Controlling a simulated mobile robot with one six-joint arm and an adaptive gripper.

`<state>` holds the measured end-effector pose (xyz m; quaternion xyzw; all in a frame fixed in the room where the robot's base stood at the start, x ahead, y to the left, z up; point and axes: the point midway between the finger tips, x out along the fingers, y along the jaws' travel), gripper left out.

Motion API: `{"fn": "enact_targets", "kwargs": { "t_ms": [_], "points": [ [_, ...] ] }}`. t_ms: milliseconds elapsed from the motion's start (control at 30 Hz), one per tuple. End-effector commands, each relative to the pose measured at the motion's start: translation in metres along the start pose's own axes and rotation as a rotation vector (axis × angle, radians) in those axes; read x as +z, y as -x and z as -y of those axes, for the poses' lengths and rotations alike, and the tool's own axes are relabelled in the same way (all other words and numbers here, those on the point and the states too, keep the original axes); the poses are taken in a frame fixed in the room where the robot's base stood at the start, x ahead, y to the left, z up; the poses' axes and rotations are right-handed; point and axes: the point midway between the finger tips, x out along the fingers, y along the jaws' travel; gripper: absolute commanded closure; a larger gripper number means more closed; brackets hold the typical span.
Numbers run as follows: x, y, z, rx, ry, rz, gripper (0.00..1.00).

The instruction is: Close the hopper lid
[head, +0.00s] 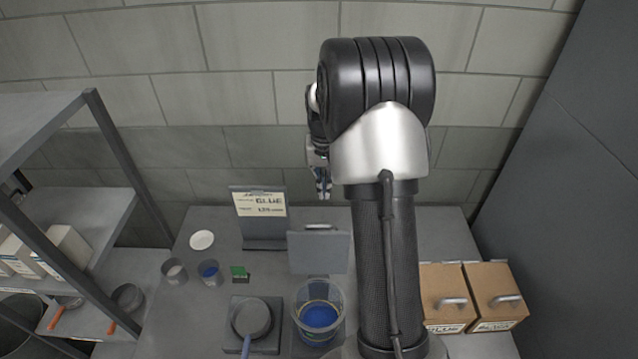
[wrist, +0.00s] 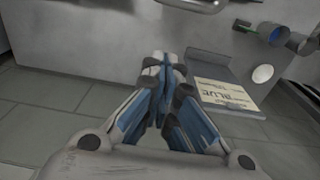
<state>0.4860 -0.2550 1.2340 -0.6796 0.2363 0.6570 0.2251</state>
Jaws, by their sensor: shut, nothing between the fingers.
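The hopper (head: 320,314) is a clear tub with blue contents on the bench in the head view. Its lid (head: 318,254) is a grey panel standing upright at the hopper's back edge, open, with a metal handle (head: 321,227) along its top. In the wrist view, a metal handle (wrist: 196,4) shows at the top edge, partly cut off. My gripper (head: 324,190) is shut and empty, pointing down above and behind the lid, apart from it. Its closed fingers show in the wrist view (wrist: 164,64). My arm covers the area right of the hopper.
A sign (head: 260,204) in a stand is behind, left of the lid. A pan (head: 251,318), cups (head: 209,272) and a white disc (head: 201,240) are on the left. Brown boxes (head: 492,290) stand right of my arm. A shelf (head: 70,215) is at far left.

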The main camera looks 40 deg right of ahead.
Motion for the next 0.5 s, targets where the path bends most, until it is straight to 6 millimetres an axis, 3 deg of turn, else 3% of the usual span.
{"fn": "enact_targets", "kwargs": {
  "t_ms": [333, 500],
  "points": [
    [0.002, -0.076, 0.0, 0.001, 0.001, 0.004, 1.0],
    [0.026, -0.06, 0.001, 0.0, 0.003, -0.001, 1.0]
  ]
}}
